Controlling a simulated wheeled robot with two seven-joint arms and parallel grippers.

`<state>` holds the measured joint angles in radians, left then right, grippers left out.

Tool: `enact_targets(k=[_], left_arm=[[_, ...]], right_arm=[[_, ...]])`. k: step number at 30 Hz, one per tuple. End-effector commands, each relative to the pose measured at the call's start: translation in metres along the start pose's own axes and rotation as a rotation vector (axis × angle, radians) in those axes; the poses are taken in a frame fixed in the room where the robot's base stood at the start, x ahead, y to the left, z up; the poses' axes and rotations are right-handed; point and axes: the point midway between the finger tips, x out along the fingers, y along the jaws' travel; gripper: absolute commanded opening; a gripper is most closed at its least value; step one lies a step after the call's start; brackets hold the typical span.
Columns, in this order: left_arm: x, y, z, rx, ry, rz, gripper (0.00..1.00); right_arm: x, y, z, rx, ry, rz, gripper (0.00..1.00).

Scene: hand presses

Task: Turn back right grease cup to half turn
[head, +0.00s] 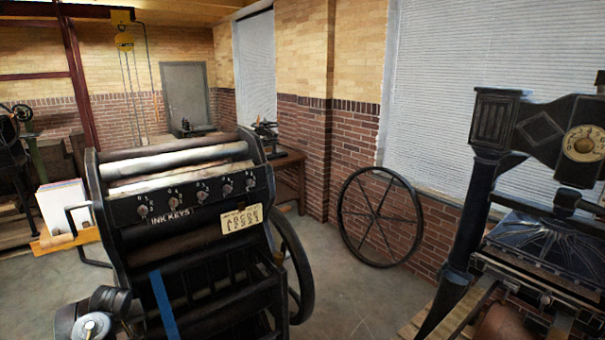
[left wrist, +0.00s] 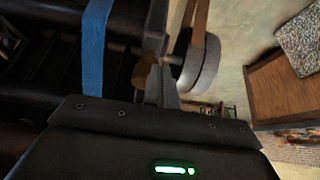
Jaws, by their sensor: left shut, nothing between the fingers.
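The dark ink-key press (head: 195,235) fills the lower left of the head view. A small brass-coloured part (head: 278,257) shows low on its right side, but I cannot tell whether it is a grease cup. In the left wrist view, a dull brass round part (left wrist: 142,72), possibly a grease cup, shows just beside and behind my fingers. My left gripper (left wrist: 160,85) is shut and empty there. I cannot tell whether it touches the brass part. No turn marking is readable. My right gripper is in neither view.
A blue strip (left wrist: 95,50) runs over the press beside my gripper, and a grey rounded wheel (left wrist: 200,68) lies close to its right. A spoked wheel (head: 378,217) leans at the brick wall. Another press (head: 470,210) stands at right. Open floor lies between the presses.

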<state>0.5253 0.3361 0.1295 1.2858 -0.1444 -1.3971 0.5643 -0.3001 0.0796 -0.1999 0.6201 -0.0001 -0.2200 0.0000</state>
Motion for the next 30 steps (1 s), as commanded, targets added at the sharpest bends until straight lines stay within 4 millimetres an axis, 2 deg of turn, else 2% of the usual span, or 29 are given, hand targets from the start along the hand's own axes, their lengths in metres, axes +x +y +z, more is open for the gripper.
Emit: enact_targets(k=[6,19,30], left_arm=[[-0.005,0.0,-0.002,0.0,0.0,0.0,0.0],[-0.048,0.0,-0.026,-0.001,0.0,0.0,0.0],[-0.053,0.0,-0.028,0.0,-0.001,0.0,0.0]], right_arm=[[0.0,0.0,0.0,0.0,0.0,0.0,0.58],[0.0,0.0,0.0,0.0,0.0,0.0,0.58],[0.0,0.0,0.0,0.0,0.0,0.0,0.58]])
